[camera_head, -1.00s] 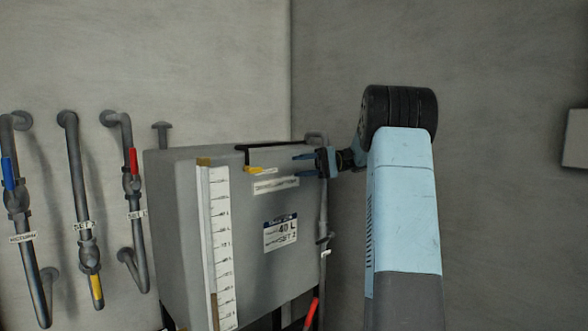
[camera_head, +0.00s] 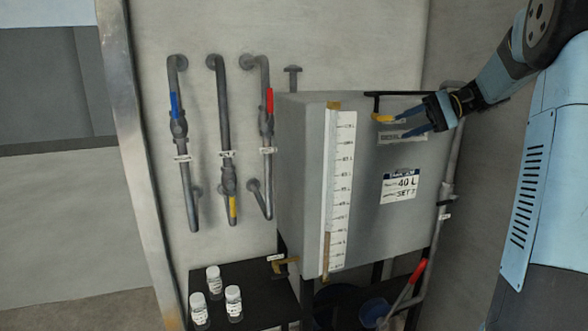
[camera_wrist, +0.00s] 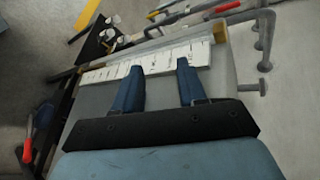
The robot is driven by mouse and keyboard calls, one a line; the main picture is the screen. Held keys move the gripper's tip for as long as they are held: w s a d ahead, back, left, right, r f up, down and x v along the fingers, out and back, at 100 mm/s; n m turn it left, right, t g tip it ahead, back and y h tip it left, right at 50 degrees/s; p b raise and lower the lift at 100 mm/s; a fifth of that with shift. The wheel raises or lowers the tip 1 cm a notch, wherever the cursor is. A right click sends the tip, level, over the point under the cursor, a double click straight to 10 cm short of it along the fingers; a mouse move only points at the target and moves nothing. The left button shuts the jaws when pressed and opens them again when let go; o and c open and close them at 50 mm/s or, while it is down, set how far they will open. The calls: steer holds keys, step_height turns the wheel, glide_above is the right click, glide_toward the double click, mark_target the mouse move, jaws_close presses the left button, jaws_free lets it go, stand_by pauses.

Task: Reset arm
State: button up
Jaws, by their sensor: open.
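My gripper (camera_head: 407,121) is at the upper right in the head view, in front of the upper part of a grey tank. Its two blue fingers point left and are apart, with nothing seen between them. A yellow piece (camera_head: 384,117) on a black bracket is close to the fingertips; I cannot tell whether they touch. In the wrist view the open fingers (camera_wrist: 158,80) lie over the grey tank face, pointing towards the white gauge scale (camera_wrist: 145,62).
The grey tank (camera_head: 300,160) carries a white scale (camera_head: 342,180) and a 40 L label (camera_head: 398,187). Pipes with blue (camera_head: 174,105), yellow (camera_head: 233,206) and red (camera_head: 269,101) handles run along the wall. Several bottles (camera_head: 233,302) stand on a black table (camera_head: 262,300). A red lever (camera_head: 417,271) is below the tank.

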steer(key=s+a+f+h, duration=0.2)
steer(key=s+a+h, duration=0.2)
steer(key=s, duration=0.4)
steer(key=s+a+f+h, duration=0.2)
steer(key=s+a+h, duration=0.1)
steer(key=s+a, duration=0.3)
steer(key=s+d+f+n+t+h, duration=0.1)
steer(key=s+f+n+t+h, duration=0.1)
steer(key=s, duration=0.6)
steer(key=s+d+f+n+t+h, duration=0.1)
steer(key=s+d+f+t+h, duration=0.1)
steer(key=s, duration=0.6)
steer(key=shift+d+f+n+t+h, duration=0.25)
steer(key=shift+f+n+t+h, duration=0.2)
steer(key=shift+f+h, duration=0.9)
steer(key=shift+f+y, duration=0.2)
steer(key=shift+y, duration=0.05)
